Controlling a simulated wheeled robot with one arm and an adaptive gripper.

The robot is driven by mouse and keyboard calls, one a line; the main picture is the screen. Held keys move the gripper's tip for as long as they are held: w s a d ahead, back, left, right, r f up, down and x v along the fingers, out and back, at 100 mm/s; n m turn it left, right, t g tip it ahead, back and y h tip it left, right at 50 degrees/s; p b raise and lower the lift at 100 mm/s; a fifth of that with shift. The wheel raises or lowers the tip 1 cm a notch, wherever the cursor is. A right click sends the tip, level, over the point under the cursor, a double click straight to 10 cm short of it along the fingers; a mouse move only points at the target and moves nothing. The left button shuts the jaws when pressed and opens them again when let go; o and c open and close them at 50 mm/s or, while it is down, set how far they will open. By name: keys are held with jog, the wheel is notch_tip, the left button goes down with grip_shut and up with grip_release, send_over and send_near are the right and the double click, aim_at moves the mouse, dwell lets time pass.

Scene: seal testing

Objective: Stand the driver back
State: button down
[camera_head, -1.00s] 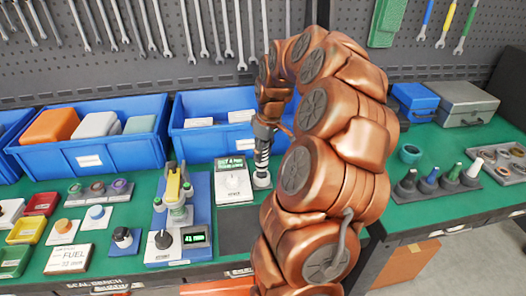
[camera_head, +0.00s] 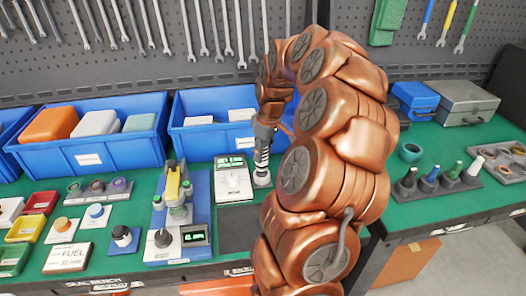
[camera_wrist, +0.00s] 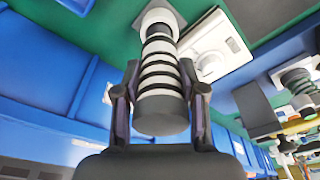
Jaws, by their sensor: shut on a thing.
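The driver (camera_head: 262,160) is a cylinder with black and white bands. It stands upright on the green bench, just right of the white unit with a display (camera_head: 233,182). In the wrist view the driver (camera_wrist: 160,88) lies between both fingers of my gripper (camera_wrist: 159,78), which is shut on it. In the head view my gripper (camera_head: 264,135) is at the driver's upper part. The driver's far end meets a white round holder (camera_wrist: 160,19) on a grey square plate. I cannot tell whether it is fully seated there.
Blue bins (camera_head: 95,137) line the back of the bench, one close behind the driver. A blue test fixture (camera_head: 180,220) stands to the left. A dark flat pad (camera_head: 238,228) lies in front. A rack of coloured nozzles (camera_head: 440,180) is on the right bench.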

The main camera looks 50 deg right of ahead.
dwell(0.8)
jog(key=c, duration=0.6)
grip_release()
jog(key=shift+r+p, duration=0.8)
jog(key=shift+r, duration=3.65)
